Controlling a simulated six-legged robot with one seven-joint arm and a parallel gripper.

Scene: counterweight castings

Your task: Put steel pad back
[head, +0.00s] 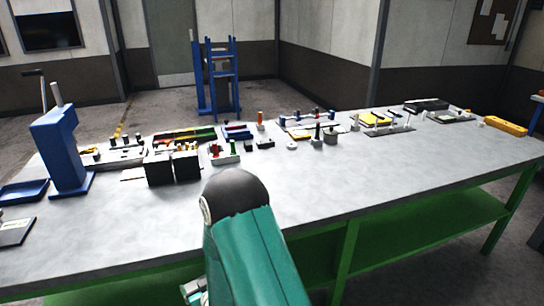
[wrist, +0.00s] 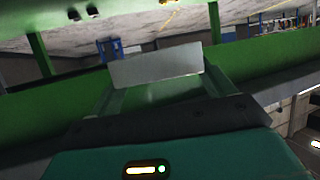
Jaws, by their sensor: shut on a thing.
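The steel pad (wrist: 156,68) is a flat, pale grey plate in the wrist view. My gripper (wrist: 160,82) is shut on it, with the pad spanning between the two fingertips. In the wrist view, green frame bars lie around and behind the pad. In the head view my teal arm with its dark rounded joint covers the front middle, and the pad and my fingers cannot be made out there. I cannot tell which spot on the bench belongs to the pad.
A long grey bench (head: 330,195) on a green frame (head: 345,262) holds many small parts along its back. A blue press (head: 62,150) stands at left by a blue tray (head: 22,191). Two black blocks (head: 172,167) sit mid-left. The bench's front is largely bare.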

